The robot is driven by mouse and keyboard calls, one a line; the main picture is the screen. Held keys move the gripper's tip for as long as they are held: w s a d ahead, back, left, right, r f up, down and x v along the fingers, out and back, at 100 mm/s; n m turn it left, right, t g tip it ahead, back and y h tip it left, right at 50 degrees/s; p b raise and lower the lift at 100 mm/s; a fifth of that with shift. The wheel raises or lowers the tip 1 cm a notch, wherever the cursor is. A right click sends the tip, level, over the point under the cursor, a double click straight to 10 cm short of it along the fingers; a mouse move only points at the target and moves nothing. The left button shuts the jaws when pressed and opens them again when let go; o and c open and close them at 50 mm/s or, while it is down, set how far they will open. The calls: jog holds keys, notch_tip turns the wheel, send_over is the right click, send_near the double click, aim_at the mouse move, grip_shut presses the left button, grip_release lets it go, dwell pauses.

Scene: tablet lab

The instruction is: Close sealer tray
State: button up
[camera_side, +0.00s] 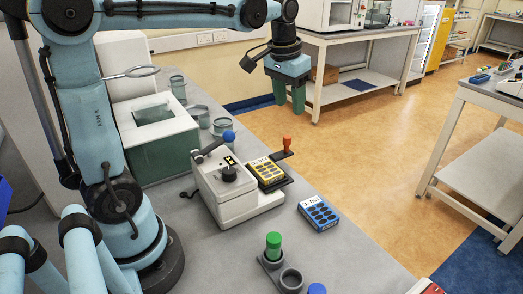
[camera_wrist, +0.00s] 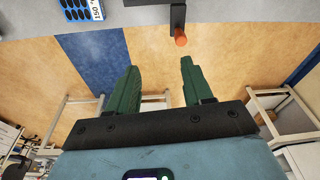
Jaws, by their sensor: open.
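The white sealer (camera_side: 212,193) stands on the grey bench, with a blue-knobbed lever (camera_side: 228,137) on top. Its dark tray (camera_side: 289,181) sticks out on the right side and carries a yellow blister card (camera_side: 266,172). An orange-knobbed handle (camera_side: 287,143) stands at the tray's far end. The orange knob (camera_wrist: 181,39) also shows in the wrist view, just beyond my fingertips and nearer the right finger. My gripper (camera_side: 289,106) is open and empty, hanging above and behind the handle without touching it. The wrist view shows both green fingers (camera_wrist: 160,65) apart.
A blue blister card (camera_side: 320,212) lies on the bench right of the sealer, and also shows in the wrist view (camera_wrist: 82,9). A green-capped vial (camera_side: 273,246) stands in a grey holder in front. Glass jars (camera_side: 222,126) and a white-green machine (camera_side: 160,145) stand behind.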

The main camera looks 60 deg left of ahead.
aim_at(287, 137)
jog(key=w+a+f+g, duration=0.1)
jog(key=w+a+g, duration=0.1)
jog(key=w+a, duration=0.25)
jog(key=shift+n, duration=0.3)
jog(key=f, duration=1.2)
jog(key=shift+s, duration=0.4)
grip_shut()
